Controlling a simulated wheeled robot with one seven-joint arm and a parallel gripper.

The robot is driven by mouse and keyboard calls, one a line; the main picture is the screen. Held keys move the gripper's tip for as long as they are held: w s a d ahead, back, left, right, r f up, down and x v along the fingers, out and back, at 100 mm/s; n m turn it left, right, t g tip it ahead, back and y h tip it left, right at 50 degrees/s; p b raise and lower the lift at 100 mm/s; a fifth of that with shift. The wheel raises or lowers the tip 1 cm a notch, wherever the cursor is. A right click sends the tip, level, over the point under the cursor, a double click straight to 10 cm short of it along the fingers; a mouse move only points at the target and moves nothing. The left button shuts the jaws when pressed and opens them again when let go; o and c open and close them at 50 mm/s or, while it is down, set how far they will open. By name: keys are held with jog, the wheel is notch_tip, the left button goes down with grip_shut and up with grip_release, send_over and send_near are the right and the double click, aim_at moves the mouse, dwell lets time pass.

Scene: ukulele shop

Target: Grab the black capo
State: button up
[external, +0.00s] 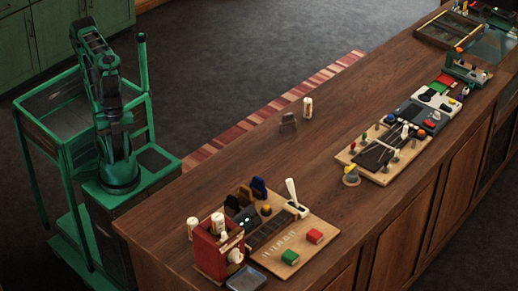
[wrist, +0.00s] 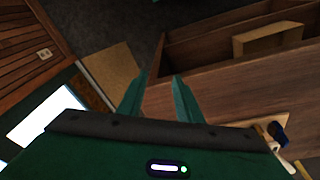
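I cannot tell for certain which thing is the black capo. A small dark upright piece (external: 288,121) stands alone on the wooden counter in the external view. A black piece (external: 232,203) stands among other upright pieces on the near wooden board. My arm is folded up at the left, apart from the counter. My gripper (wrist: 160,75) shows in the wrist view with its two green fingers spread and nothing between them. In the external view its fingers cannot be made out.
The long counter (external: 340,120) has free room in its middle. The near board (external: 325,228) holds a red box (external: 207,252), a white lever (external: 292,193) and coloured blocks. A small cylinder (external: 307,107) stands near the dark piece. More boards with parts lie farther right.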

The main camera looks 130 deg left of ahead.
jog(key=w+f+n+t+h, duration=0.1)
jog(key=w+f+n+t, duration=0.15)
jog(key=w, duration=0.75)
jog(key=n+t+y, duration=0.3)
jog(key=t, duration=0.7)
send_near(231, 197)
notch_tip(231, 197, up, 5)
jog(key=a, duration=0.2)
jog(key=shift+g+h, duration=0.25)
jog(key=shift+h, duration=0.05)
jog(key=shift+w+d+f, duration=0.15)
jog(key=shift+w+f, duration=0.65)
jog(key=shift+f, duration=0.4)
jog(key=shift+w+d+f, duration=0.1)
jog(key=shift+w+f, duration=0.65)
jog(key=shift+f, duration=0.45)
jog(key=shift+w+d+f, duration=0.15)
jog(key=shift+w+f, duration=0.65)
jog(key=shift+f, duration=0.4)
jog(key=shift+d+x, duration=0.15)
jog(key=shift+x, duration=1.1)
jog(key=shift+d+x, duration=0.15)
jog(key=shift+x, duration=1.15)
grip_shut()
